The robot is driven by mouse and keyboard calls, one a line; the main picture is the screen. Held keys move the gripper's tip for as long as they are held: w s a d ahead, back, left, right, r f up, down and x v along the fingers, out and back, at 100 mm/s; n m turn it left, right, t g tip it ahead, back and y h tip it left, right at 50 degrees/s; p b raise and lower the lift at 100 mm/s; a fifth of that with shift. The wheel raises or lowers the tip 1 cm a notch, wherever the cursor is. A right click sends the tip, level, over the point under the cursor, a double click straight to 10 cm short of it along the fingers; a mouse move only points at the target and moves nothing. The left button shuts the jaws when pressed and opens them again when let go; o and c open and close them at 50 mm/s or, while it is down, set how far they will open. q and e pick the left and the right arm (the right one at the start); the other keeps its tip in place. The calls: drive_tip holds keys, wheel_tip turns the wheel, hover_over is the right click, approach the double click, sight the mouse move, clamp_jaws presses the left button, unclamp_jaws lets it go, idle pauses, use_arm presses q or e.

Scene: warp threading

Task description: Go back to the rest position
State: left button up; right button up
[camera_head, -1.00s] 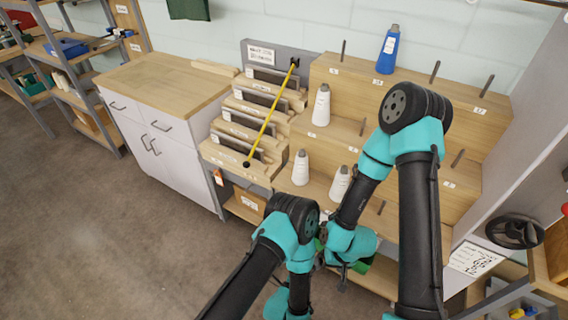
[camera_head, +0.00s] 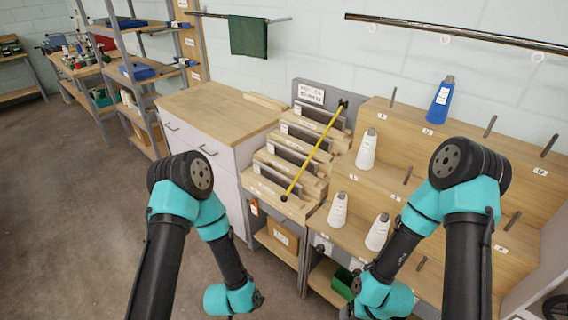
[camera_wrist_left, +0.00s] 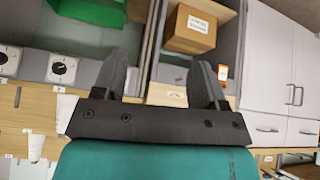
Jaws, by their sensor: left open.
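My left arm comes in from the left in the head view, its teal wrist low in front of the workbench; the fingers there are hidden. In the left wrist view my left gripper (camera_wrist_left: 161,72) is open, its two dark fingers wide apart with nothing between them. My right arm stands at the right in the head view, its teal wrist (camera_head: 388,300) in front of the stepped wooden rack (camera_head: 400,160). The right gripper's fingers are not clear there. Both arms are bent, with their elbows raised, and no thing is seen held.
A yellow rod (camera_head: 315,150) lies slanting across the stepped slotted blocks. White cones (camera_head: 367,150) and a blue cone (camera_head: 440,100) stand on the rack, near upright pegs. A cabinet (camera_head: 215,125) stands left of it. A cardboard box (camera_wrist_left: 190,30) sits on a lower shelf. Open floor lies left.

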use_arm(q)
drive_tip(key=s+a+r+n+g, duration=0.4)
drive_tip(key=s+a+n, duration=0.4)
drive_tip(key=a, duration=0.3)
drive_tip(key=shift+s+a+r+n, duration=0.15)
drive_tip(key=shift+s+n, duration=0.15)
drive_tip(key=shift+s, duration=0.3)
